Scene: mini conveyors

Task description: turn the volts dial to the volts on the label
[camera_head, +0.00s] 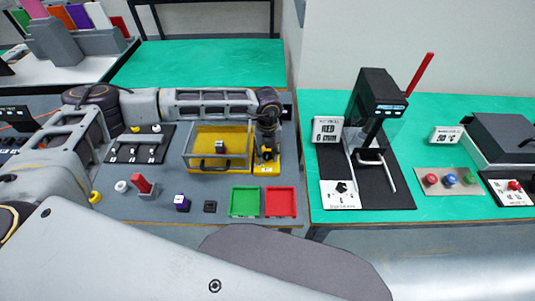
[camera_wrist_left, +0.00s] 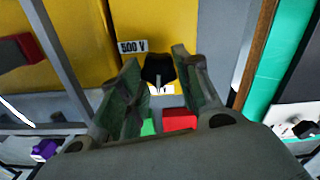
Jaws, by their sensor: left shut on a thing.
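The volts dial is a black knob (camera_wrist_left: 158,68) on a yellow panel (camera_wrist_left: 185,20) in the left wrist view. A white label (camera_wrist_left: 132,46) reading "500 V" is beside it. A small white scale plate (camera_wrist_left: 160,88) is partly hidden by the knob and fingers, and its marks are too small to read. My left gripper (camera_wrist_left: 157,62) has its two fingers on either side of the knob, shut on it. In the head view my left gripper (camera_head: 267,145) points down at the small yellow unit (camera_head: 276,166). My right gripper is not in view.
A yellow box with a clear lid (camera_head: 205,167) stands just left of the dial unit. A green tray (camera_head: 232,214) and a red tray (camera_head: 281,215) lie in front. Switches (camera_head: 132,150), a red lever (camera_head: 141,184) and a purple block (camera_head: 181,202) are left. A black press (camera_head: 375,95) stands right.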

